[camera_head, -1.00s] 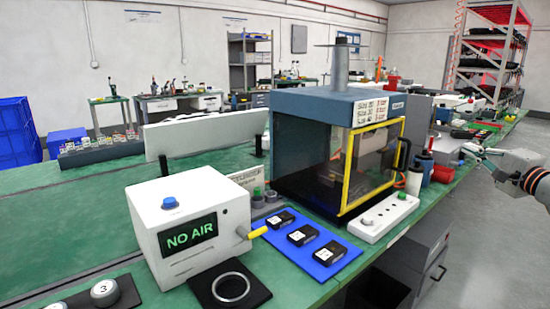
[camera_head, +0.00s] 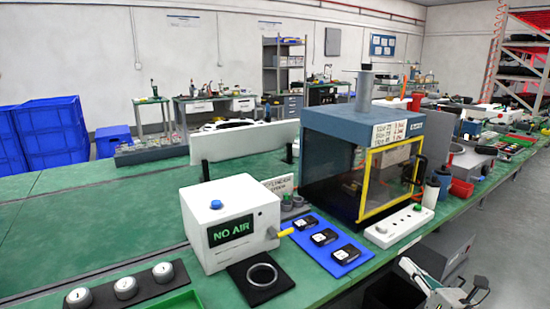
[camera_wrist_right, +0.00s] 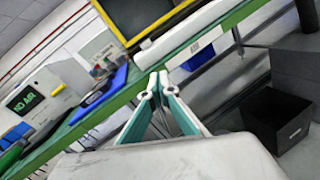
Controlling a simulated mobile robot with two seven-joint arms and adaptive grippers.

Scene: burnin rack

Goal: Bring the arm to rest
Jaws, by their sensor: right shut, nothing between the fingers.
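My right gripper (camera_head: 408,267) is low at the bottom right of the head view, beside the front edge of the green bench (camera_head: 345,284). It is empty, and its fingers meet at the tips in the right wrist view (camera_wrist_right: 158,84). Part of my right arm is cut off by the lower edge of the head view. My left gripper is not in view.
A white box reading "NO AIR" (camera_head: 220,253), a blue mat (camera_head: 346,258) with black modules, a yellow-framed chamber (camera_head: 328,163) and a white strip (camera_head: 391,231) stand on the bench. A dark open bin (camera_wrist_right: 268,134) is below. Grey floor (camera_head: 515,235) is clear at right.

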